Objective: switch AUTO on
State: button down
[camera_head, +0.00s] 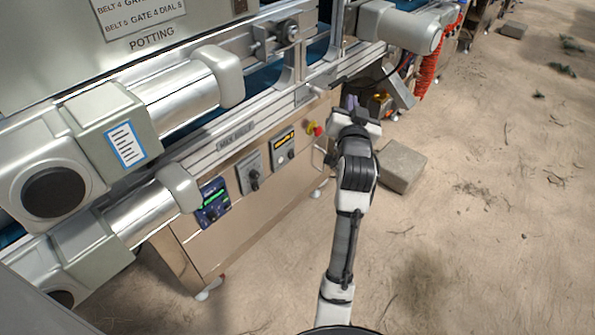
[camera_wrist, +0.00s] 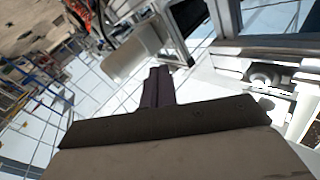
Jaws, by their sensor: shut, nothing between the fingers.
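The machine's side panel (camera_head: 215,245) carries several controls in the head view. My gripper (camera_head: 351,103) is right of the red button, apart from these controls. In the wrist view its dark fingers (camera_wrist: 158,86) are together and empty.
Rails and large motor rollers (camera_head: 180,95) overhang the panel. A grey motor with a red coiled hose (camera_head: 427,75) is beyond my gripper. A stone block (camera_head: 402,167) lies on the ground right of my arm. The sandy ground at right is mostly open.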

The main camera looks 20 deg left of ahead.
jog(key=a+f+m, duration=0.3)
jog(key=f+m, duration=0.1)
jog(key=f, duration=0.7)
jog(key=s+a+f+m+g+y, duration=0.1)
jog(key=a+f+m, duration=0.2)
jog(key=f, duration=0.8)
jog(key=a+f+m+g, duration=0.1)
jog(key=a+f+m, duration=0.3)
jog(key=f, duration=0.7)
jog(key=shift+s+f+m+y, duration=0.3)
jog(key=shift+f+m+y, duration=0.1)
jog(key=shift+m, duration=0.1)
jog(key=shift+w+a, duration=0.1)
